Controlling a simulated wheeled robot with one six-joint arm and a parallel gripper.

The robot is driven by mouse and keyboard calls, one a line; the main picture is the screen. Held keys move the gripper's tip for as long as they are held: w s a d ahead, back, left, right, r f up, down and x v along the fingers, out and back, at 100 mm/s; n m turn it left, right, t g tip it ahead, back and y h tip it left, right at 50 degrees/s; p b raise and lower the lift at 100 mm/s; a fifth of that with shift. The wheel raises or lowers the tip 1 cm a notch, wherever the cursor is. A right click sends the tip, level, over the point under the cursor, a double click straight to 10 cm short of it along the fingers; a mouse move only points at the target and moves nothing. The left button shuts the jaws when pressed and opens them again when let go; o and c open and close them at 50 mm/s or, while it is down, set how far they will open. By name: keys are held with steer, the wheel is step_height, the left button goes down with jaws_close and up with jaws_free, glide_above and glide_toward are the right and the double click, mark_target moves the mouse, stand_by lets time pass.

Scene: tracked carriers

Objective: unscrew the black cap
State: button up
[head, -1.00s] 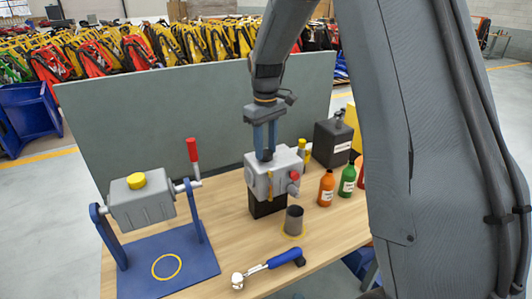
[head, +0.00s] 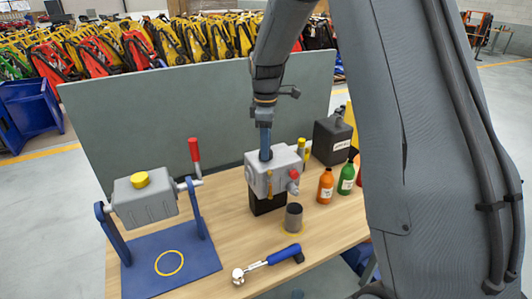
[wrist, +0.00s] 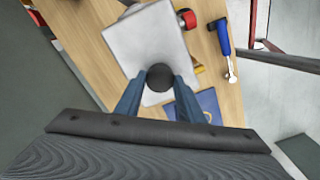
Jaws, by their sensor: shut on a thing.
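The black cap (wrist: 160,77) shows in the wrist view as a dark round disc on the pale top of a grey housing (wrist: 150,40). My gripper (wrist: 160,88) is shut on it, with one blue finger on each side. In the head view my gripper (head: 266,154) points straight down onto the top of the grey housing (head: 262,180), which sits on a black block (head: 268,204). The fingers hide the cap there. Whether the cap has lifted from its seat cannot be told.
A grey tank with a yellow cap (head: 140,179) hangs in a blue stand (head: 195,262) at left. An orange bottle (head: 325,187), a green bottle (head: 346,180) and a black canister (head: 331,142) stand at right.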

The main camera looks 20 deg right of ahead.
steer(key=n, duration=0.5)
steer(key=shift+n, duration=0.4)
steer(key=o, duration=0.9)
